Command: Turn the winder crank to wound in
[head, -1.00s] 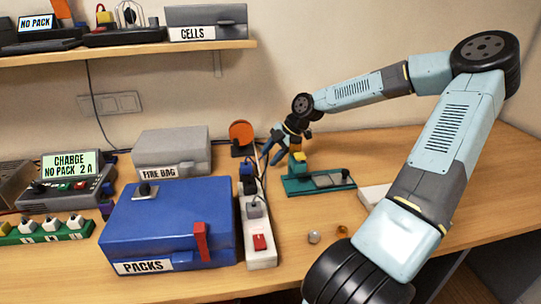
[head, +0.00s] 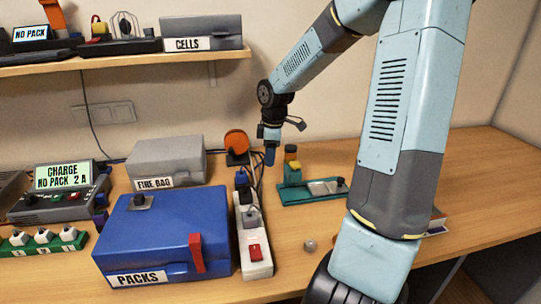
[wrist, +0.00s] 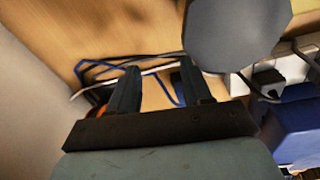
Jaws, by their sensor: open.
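The winder looks to be the orange disc (head: 237,141) on a dark stand at the back of the bench, against the wall. A bit of orange also shows at the left finger in the wrist view (wrist: 97,113). I cannot make out the crank or its position. My gripper (head: 270,155) points down just right of the orange disc, above the cables behind the power strip. In the wrist view my gripper (wrist: 160,85) is open, its two fingers apart with nothing held between them.
Blue and white cables (wrist: 150,70) run beneath my fingers. A white power strip (head: 254,245) with a red switch, a grey fire bag box (head: 165,160) and a blue packs box (head: 165,230) stand in front and left. A green fixture (head: 295,196) lies right.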

